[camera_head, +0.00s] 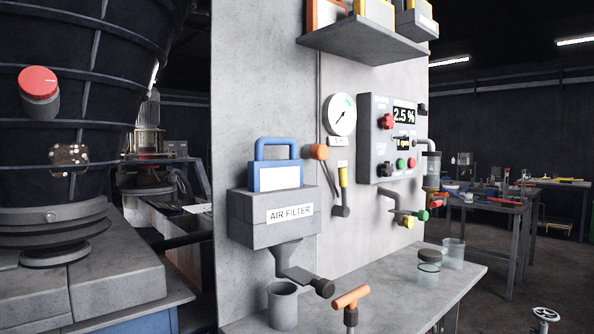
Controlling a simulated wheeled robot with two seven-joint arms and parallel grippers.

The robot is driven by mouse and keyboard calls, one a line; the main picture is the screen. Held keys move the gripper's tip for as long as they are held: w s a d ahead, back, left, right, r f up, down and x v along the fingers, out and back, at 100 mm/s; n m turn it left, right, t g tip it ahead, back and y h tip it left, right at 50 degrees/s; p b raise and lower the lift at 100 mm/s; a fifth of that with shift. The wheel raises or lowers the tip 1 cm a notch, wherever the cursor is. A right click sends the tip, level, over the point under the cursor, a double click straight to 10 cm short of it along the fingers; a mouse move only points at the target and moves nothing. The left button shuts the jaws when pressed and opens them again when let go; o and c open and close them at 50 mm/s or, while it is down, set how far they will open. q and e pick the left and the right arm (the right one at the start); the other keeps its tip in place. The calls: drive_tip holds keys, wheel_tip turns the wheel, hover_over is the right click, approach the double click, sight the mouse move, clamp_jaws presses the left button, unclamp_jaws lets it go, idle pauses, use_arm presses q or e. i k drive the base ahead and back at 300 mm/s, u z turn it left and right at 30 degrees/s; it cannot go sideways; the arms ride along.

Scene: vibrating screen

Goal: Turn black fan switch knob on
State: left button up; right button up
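The grey control panel (367,142) is mounted on the concrete wall right of centre. A small dark knob (387,168) sits at its lower left, below a white label that seems to read "FAN". The label is too small to read fully, and I cannot tell which way the knob is turned. A red knob (387,121) is above it. A green button (401,164) and a red button (412,163) are to its right. A display (404,115) reads 2.5 %. Neither of my grippers shows in the head view.
A gauge (341,115) and an orange-ended lever (319,152) are left of the panel. Pipes with coloured valves (409,218) stick out below it. A shelf (365,42) overhangs above.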

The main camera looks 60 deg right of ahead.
sight(387, 168)
drive_tip(key=u, duration=0.2)
drive_tip(key=k, duration=0.95)
drive_tip(key=z, duration=1.2)
drive_tip(key=i, duration=0.5)
drive_tip(key=z, duration=0.05)
